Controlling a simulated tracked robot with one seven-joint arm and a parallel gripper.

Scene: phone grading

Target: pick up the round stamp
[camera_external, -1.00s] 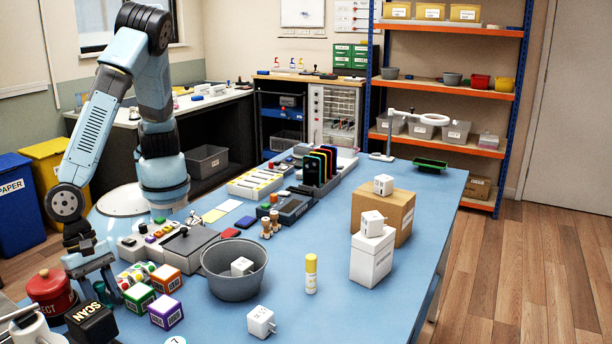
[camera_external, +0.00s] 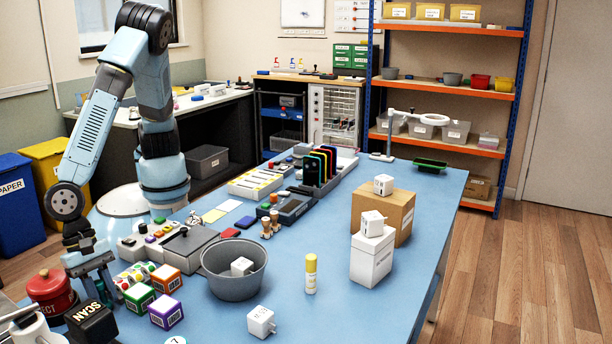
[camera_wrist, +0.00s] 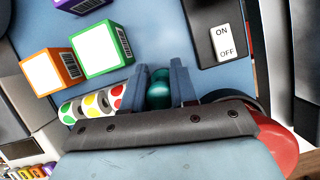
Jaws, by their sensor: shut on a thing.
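My gripper (camera_wrist: 158,92) is shut on a teal, rounded, glossy piece (camera_wrist: 158,88), which seems to be the top of the round stamp. In the wrist view it sits between the two blue-grey fingers, and its lower part is hidden.
A black SCAN block (camera_external: 91,322) and a red REJECT object (camera_external: 49,290) stand close to my gripper. Barcoded cubes (camera_external: 166,312) and a strip of coloured dots (camera_wrist: 93,103) lie beside it. A grey bowl (camera_external: 234,284) stands to the right.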

